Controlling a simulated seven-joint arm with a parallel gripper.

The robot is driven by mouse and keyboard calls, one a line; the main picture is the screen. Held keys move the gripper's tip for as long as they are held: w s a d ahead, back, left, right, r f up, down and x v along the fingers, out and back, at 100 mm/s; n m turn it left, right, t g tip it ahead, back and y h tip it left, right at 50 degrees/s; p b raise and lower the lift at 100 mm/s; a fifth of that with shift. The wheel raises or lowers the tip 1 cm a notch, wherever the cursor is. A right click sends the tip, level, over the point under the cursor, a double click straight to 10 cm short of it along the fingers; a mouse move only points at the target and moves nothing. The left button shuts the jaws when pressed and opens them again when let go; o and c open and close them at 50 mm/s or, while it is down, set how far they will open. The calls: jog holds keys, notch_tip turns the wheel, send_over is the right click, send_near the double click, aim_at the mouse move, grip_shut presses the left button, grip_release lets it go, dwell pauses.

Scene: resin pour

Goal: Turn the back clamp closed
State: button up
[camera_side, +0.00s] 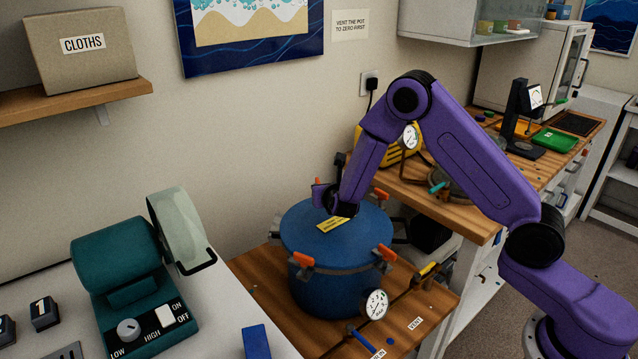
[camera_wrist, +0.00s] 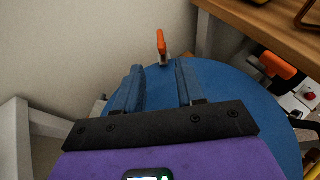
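The blue pot (camera_side: 330,297) stands on the wooden bench with its round lid (camera_side: 360,240) on. Orange-handled clamps sit around the lid's rim. In the wrist view the back clamp (camera_wrist: 161,43) is just past my fingertips, its orange handle pointing up in the picture. In the side view a bit of orange (camera_side: 318,182) shows behind my gripper, which hides the rest. My gripper (camera_wrist: 158,68) is open, its two blue fingers apart over the lid with nothing between them. They look short of the handle; contact cannot be told.
Other clamps are at the front left (camera_side: 303,259), front right (camera_side: 387,253) and right (camera_side: 381,195) of the rim. A pressure gauge (camera_side: 374,304) is on the pot's front. The wall is close behind the pot. A teal machine (camera_side: 125,270) stands at left.

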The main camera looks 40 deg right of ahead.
aim_at(319, 182)
jog(key=x, duration=1.2)
jog(key=shift+d, duration=0.1)
grip_shut()
